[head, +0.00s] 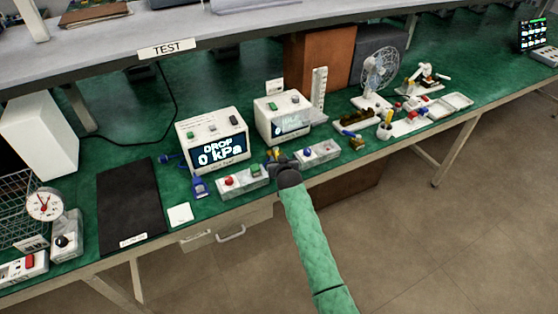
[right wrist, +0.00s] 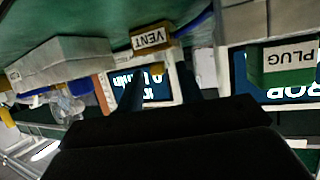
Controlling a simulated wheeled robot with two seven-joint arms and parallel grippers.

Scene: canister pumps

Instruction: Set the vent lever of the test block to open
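A brass-yellow part labelled VENT (right wrist: 152,38) shows at the top middle of the right wrist view, which is upside down. A small yellow piece (right wrist: 157,70) is just below it, between my fingers. In the head view, brass parts (head: 273,154) show beside my right gripper (head: 281,160), between two pale blocks, one on the left (head: 243,181) and one on the right (head: 318,153). My right gripper (right wrist: 160,92) has its dark fingers apart. I cannot tell whether they touch the lever, or its setting. My left gripper is not in view.
A green PLUG piece (right wrist: 288,62) is beside the fingers in the wrist view. Behind stand a display box reading DROP 0 kPa (head: 212,140) and a second display box (head: 282,117). A blue bottle (head: 200,187) is at left. A black mat (head: 130,200) lies bare.

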